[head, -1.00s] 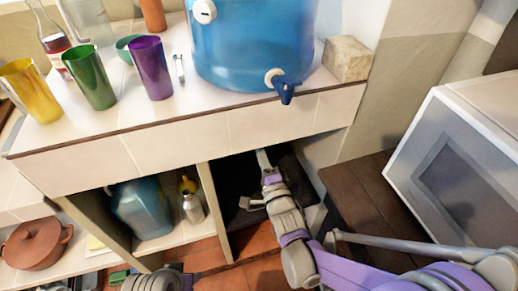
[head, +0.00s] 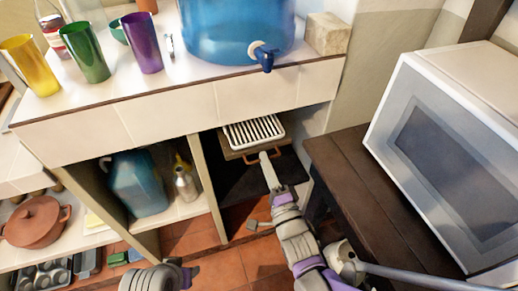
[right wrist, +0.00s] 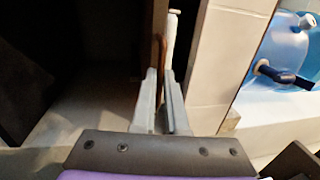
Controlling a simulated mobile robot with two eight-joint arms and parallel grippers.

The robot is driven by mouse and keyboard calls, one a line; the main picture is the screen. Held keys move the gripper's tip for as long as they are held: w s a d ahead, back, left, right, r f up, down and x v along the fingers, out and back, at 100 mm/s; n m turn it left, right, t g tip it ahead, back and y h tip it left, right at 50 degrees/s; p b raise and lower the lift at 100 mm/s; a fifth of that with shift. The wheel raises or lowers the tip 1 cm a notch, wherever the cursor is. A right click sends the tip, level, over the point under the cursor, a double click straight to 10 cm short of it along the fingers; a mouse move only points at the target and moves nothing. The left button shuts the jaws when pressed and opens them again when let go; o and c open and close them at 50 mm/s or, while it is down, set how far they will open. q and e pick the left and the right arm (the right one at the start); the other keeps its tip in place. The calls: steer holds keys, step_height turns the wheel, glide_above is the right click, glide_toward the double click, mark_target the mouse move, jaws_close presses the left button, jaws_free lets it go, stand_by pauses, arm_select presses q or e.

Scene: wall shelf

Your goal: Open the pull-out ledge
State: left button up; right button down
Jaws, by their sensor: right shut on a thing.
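The pull-out ledge (head: 231,154) is a thin wooden board under the tiled counter, on the right side of the open bay. It sticks out from beneath the counter's front in the head view. A copper-coloured handle (head: 282,147) is on its front edge. My right gripper (head: 264,156) is shut on this handle. In the right wrist view, the fingers (right wrist: 163,75) close around the handle (right wrist: 157,50), with the ledge seen edge-on beyond.
A white slatted rack (head: 253,131) lies on the ledge. A dark wooden table (head: 345,165) with a microwave (head: 440,150) stands close on the right. A blue water dispenser (head: 225,30) and cups are on the counter. Tiled floor (head: 250,265) is open below.

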arm_select(q)
steer(key=shift+w+a, duration=0.1)
steer(key=shift+w, duration=0.15)
arm_select(e)
steer(key=r+v, duration=0.2)
steer(key=v, duration=0.9)
steer(key=shift+s, duration=0.2)
steer(key=shift+f, duration=0.1)
steer(key=c, duration=1)
jaws_free()
steer(key=shift+s, duration=0.15)
arm_select(q)
steer(key=shift+s+r, duration=0.1)
